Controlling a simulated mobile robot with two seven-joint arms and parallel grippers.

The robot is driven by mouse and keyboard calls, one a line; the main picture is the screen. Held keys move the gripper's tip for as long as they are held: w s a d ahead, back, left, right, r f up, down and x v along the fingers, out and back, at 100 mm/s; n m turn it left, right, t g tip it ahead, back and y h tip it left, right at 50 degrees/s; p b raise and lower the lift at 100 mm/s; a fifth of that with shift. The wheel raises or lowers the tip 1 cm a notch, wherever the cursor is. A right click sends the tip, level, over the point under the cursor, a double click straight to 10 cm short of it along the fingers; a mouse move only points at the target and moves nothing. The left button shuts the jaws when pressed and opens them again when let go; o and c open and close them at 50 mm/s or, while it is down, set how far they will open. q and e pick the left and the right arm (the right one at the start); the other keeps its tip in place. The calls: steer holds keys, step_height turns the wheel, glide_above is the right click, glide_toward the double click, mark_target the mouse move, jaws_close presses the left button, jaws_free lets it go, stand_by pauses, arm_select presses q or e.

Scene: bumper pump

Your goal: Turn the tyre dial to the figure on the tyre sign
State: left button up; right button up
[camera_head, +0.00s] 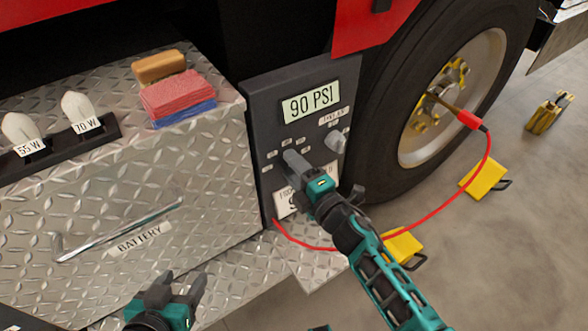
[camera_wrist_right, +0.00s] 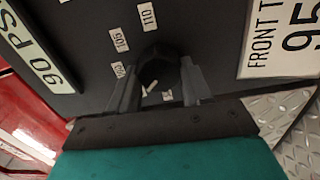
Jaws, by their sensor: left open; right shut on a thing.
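The tyre dial (camera_wrist_right: 160,68) is a dark round knob on the dark panel (camera_head: 258,118), with a short white pointer mark. Small figure labels stand around it; 105 and 110 are legible in the right wrist view, others are too small or covered. My right gripper (camera_wrist_right: 158,88) is shut on the dial, one finger at each side; in the head view it hides most of the dial. The display (camera_head: 311,102) reads 90 PSI. The tyre sign (camera_wrist_right: 285,38) reads "FRONT T…" and 95, cut by the frame edge. My left gripper (camera_head: 178,287) is open and empty, low before the battery drawer.
A second grey knob (camera_head: 337,141) is close right of my right gripper. A red hose (camera_head: 440,208) runs to the wheel (camera_head: 450,100). Yellow chocks (camera_head: 485,178) lie on the floor. A sponge, cloths (camera_head: 177,94) and bulbs (camera_head: 77,108) are on the metal ledge.

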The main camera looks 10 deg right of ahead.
stand_by(0.5)
steer(key=o, duration=1.1)
steer(key=shift+c, duration=0.2)
steer(key=p+v, duration=0.1)
steer(key=v, duration=1.2)
